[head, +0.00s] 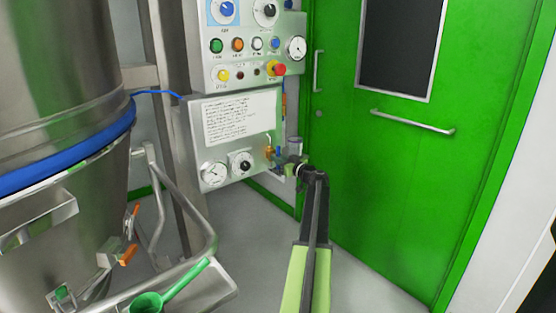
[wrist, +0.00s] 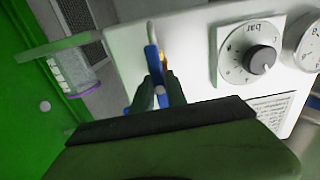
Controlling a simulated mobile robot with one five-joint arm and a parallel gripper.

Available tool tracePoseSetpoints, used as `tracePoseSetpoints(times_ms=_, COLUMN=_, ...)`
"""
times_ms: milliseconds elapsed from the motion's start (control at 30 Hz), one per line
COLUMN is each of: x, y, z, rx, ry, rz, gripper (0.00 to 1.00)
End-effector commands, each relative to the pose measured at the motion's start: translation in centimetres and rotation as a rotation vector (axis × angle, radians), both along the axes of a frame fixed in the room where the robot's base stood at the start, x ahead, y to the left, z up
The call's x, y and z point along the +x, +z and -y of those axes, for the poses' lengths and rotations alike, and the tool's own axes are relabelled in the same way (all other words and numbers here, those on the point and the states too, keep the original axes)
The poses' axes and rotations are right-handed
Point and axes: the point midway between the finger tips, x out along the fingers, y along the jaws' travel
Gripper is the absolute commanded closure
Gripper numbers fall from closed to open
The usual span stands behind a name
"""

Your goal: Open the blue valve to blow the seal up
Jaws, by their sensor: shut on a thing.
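The blue valve shows in the wrist view as a narrow blue handle (wrist: 151,56) at the side edge of a pale panel. My gripper (wrist: 160,84) is shut on this handle, with dark fingers on either side of it. A brass-coloured part shows just behind the fingers. In the head view my gripper (head: 295,168) is at the right edge of the lower panel (head: 207,112), beside small brass and blue fittings. The fingers hide part of the handle, so its exact angle is hard to tell. The seal is the blue band (head: 80,150) around the steel vessel, if I read it rightly.
A pressure knob (wrist: 262,60) marked "bar" is close to my gripper; a round gauge (head: 214,174) is on the same panel. The upper panel (head: 235,72) has coloured buttons. A green door (head: 375,165) stands at the right. A green scoop (head: 150,302) lies at front left.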

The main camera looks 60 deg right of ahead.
Motion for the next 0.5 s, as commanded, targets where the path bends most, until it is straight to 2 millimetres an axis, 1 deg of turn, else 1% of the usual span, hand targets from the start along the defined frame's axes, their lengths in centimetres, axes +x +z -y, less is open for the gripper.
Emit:
tracePoseSetpoints(times_ms=33, x=0.12, y=0.09, z=0.05, rx=0.001, ry=-0.001, rz=0.003, gripper=1.0)
tracePoseSetpoints(times_ms=67, x=0.12, y=0.09, z=0.05, rx=0.001, ry=-0.001, rz=0.003, gripper=0.79)
tracePoseSetpoints(times_ms=200, x=0.08, y=0.07, z=0.05, rx=0.001, ry=-0.001, rz=0.003, gripper=0.61)
tracePoseSetpoints(times_ms=500, x=-0.07, y=0.03, z=0.0, rx=0.002, ry=-0.001, rz=0.002, gripper=0.6)
